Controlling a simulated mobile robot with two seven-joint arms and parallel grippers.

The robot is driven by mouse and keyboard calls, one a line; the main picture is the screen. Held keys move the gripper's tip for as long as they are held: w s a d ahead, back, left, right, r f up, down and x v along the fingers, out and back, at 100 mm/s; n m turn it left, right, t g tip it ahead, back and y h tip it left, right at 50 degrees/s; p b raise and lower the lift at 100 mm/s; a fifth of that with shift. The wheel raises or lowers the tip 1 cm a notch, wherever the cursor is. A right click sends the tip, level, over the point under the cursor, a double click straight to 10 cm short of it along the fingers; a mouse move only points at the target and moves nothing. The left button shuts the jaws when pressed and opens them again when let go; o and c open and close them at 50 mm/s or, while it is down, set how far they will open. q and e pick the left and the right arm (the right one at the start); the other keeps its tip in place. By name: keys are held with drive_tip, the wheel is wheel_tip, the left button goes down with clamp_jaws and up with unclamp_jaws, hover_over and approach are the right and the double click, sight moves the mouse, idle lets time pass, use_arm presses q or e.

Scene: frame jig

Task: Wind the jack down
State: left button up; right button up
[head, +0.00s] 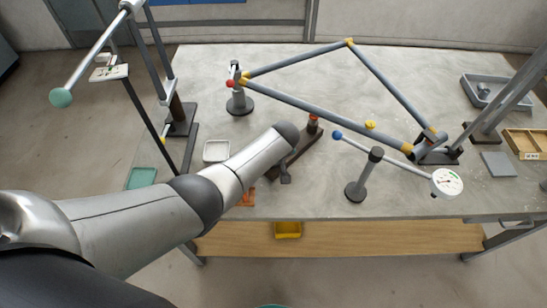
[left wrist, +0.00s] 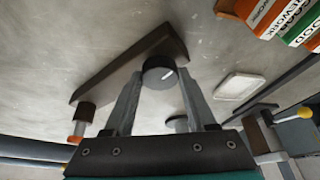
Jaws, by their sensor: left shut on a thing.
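My left gripper (left wrist: 161,80) is shut on this knob, one finger on each side. In the head view my own arm hides the gripper and knob. My right gripper is in neither view.
A tube frame (head: 330,115) with yellow joints spans the table behind the jack. A stand (head: 358,187) carrying a rod with a dial gauge (head: 447,182) is to the right. A white tray (head: 216,151) lies left of my arm. Bare table shows between the jack and the stand.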

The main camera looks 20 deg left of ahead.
use_arm(q)
drive_tip(key=n+b, duration=0.1)
drive_tip(key=n+y, duration=0.1)
drive_tip(key=n, duration=0.1)
drive_tip(key=shift+w+d+f+n+g+b, duration=0.1)
drive_tip(key=shift+d+n+g+b, duration=0.05)
drive_tip(key=shift+n+g+b, duration=0.2)
drive_tip(key=shift+n+g+y+b, duration=0.4)
drive_tip(key=shift+n+b, duration=0.45)
drive_tip(key=shift+n, duration=0.2)
drive_tip(key=shift+w, duration=0.1)
drive_tip(key=o, duration=1.4)
drive_tip(key=shift+c, duration=0.2)
drive_tip(key=shift+r, duration=0.2)
